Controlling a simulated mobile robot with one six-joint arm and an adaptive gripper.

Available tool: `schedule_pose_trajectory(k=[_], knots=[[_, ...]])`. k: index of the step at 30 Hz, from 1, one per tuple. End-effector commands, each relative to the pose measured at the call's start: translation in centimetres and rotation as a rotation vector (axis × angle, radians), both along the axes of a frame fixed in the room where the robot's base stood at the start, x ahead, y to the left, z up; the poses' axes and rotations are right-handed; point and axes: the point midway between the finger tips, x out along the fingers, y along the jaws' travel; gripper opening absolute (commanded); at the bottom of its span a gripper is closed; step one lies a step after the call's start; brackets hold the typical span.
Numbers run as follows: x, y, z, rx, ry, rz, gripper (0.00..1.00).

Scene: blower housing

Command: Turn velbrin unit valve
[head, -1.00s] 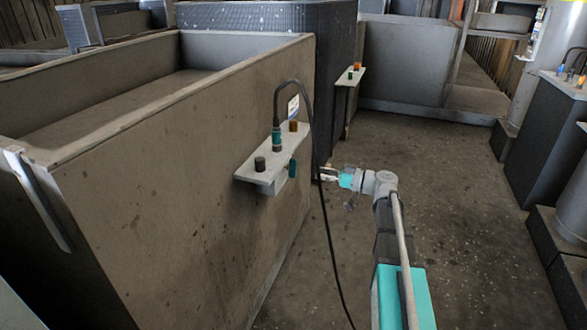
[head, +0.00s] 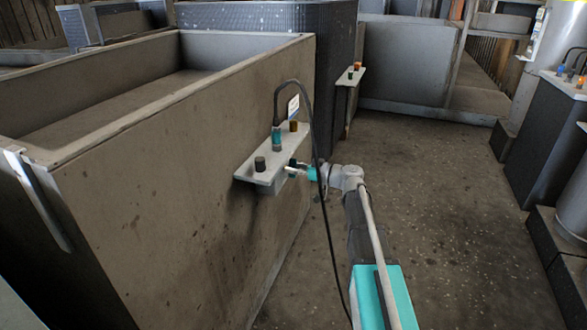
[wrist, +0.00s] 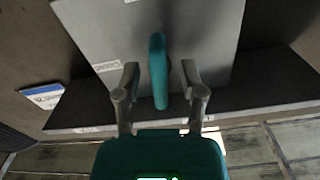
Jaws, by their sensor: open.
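The valve handle (wrist: 158,82) is a teal lever on the grey panel of the unit (wrist: 215,35). It stands nearly upright in the wrist view. My gripper (wrist: 160,68) is open, with one finger on each side of the handle and a visible gap on both sides. In the head view, the unit (head: 262,177) is a pale box on the side of a big brown bin. My gripper (head: 289,168) is at its right-hand face and hides most of the handle there.
A teal plug (head: 276,138) with a black cable (head: 318,190) stands on top of the unit; the cable hangs down beside my arm. A black knob (head: 260,164) and an amber knob (head: 294,126) are also on top. The floor (head: 440,200) to the right is clear.

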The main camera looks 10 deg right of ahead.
Motion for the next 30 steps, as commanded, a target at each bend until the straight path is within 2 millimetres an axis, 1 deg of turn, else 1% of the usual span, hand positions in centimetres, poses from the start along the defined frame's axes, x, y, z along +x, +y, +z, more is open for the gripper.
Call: schedule_pose_trajectory(k=[5, 6, 14, 24, 30], knots=[[-0.01, -0.01, 0.0, 0.0, 0.0, 0.0, 0.53], [-0.01, -0.02, 0.0, 0.0, 0.0, 0.0, 0.49], [-0.02, -0.03, 0.0, 0.0, 0.0, 0.0, 0.01], [-0.01, -0.02, 0.0, 0.003, 0.004, 0.0, 0.0], [0.0, -0.02, 0.0, 0.022, 0.038, 0.0, 0.0]])
